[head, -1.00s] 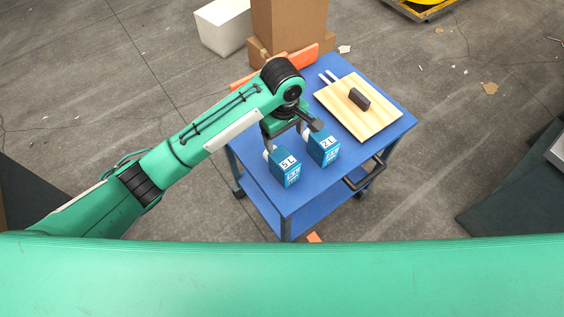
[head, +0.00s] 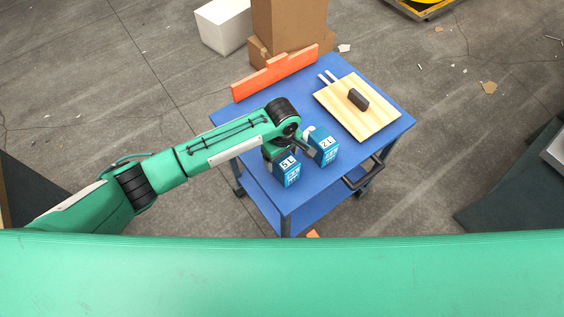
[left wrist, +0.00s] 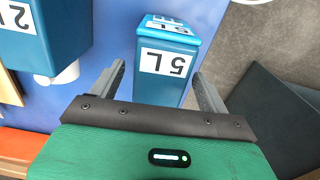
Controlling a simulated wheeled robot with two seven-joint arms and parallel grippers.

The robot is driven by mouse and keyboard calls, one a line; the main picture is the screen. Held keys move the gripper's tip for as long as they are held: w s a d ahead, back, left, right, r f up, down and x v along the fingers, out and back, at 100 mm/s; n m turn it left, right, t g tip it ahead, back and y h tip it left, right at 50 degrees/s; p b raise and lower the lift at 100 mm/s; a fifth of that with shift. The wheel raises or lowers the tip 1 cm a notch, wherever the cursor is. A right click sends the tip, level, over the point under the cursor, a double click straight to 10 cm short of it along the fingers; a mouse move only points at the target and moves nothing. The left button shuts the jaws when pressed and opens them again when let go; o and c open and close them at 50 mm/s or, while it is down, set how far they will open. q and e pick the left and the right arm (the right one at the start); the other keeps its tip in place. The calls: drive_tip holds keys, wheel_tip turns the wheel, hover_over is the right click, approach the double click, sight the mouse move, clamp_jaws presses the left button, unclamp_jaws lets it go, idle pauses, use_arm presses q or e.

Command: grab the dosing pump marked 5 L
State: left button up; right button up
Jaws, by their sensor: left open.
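The dosing pump marked 5 L (head: 287,171) is a blue box with a white label, standing on the blue cart. It also shows in the left wrist view (left wrist: 165,88), upside down in the picture. My left gripper (left wrist: 160,85) is open, with one finger on each side of the near part of the pump. In the head view my left gripper (head: 288,152) partly hides the back of this pump. A similar blue pump marked 2 L (head: 325,150) stands just to the right. My right gripper is not in view.
The blue cart (head: 225,116) carries a wooden board (head: 375,121) with a dark block (head: 358,99) at its far right. An orange bar (head: 275,74) runs along the back edge. Cardboard boxes (head: 290,28) stand behind the cart.

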use_arm(q)
drive_tip(key=shift+f, duration=1.1)
drive_tip(key=c, duration=1.4)
drive_tip(key=shift+c, duration=0.5)
drive_tip(key=shift+r, duration=0.2)
